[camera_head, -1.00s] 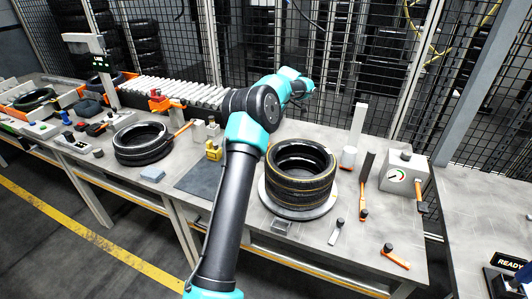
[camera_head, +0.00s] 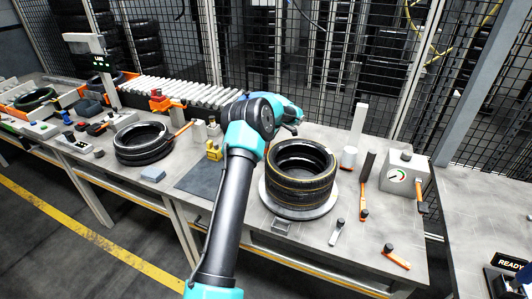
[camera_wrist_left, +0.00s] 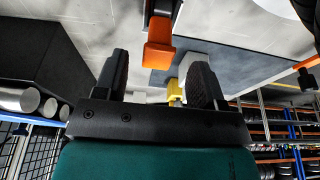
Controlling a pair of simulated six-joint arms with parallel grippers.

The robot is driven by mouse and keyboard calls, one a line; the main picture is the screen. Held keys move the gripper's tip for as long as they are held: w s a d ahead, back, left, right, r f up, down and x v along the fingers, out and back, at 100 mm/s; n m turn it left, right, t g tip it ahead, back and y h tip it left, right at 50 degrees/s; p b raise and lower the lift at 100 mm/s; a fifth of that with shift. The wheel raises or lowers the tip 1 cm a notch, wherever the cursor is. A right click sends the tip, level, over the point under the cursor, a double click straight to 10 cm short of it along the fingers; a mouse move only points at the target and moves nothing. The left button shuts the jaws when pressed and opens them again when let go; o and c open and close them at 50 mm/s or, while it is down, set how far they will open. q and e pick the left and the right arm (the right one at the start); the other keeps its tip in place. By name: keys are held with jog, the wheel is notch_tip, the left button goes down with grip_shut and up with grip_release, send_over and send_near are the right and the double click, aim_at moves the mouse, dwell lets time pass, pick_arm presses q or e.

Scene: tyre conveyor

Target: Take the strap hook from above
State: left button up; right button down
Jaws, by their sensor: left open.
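In the left wrist view my left gripper (camera_wrist_left: 158,78) is open, its two dark fingers apart with nothing between them. An orange block on a dark shaft (camera_wrist_left: 160,42), possibly the strap hook, shows just beyond the fingertips, roughly in line with the gap. I cannot tell for sure that it is the hook. In the head view the left gripper (camera_head: 289,127) shows only as a small dark part under the teal wrist, near the stacked tyres. My right gripper is in neither view.
Stacked tyres (camera_head: 301,172) stand on a round plate. A yellow piece (camera_head: 214,151) stands by the dark mat (camera_head: 205,180). Another tyre (camera_head: 142,142) lies at left and a roller conveyor (camera_head: 185,93) runs behind. A gauge box (camera_head: 403,178) and orange-handled tools are at right.

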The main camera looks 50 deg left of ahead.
aim_at(266, 152)
pick_arm(q)
jog(key=shift+x, duration=2.6)
jog(key=shift+a, duration=0.1)
jog(key=shift+c, duration=0.3)
jog(key=c, duration=1)
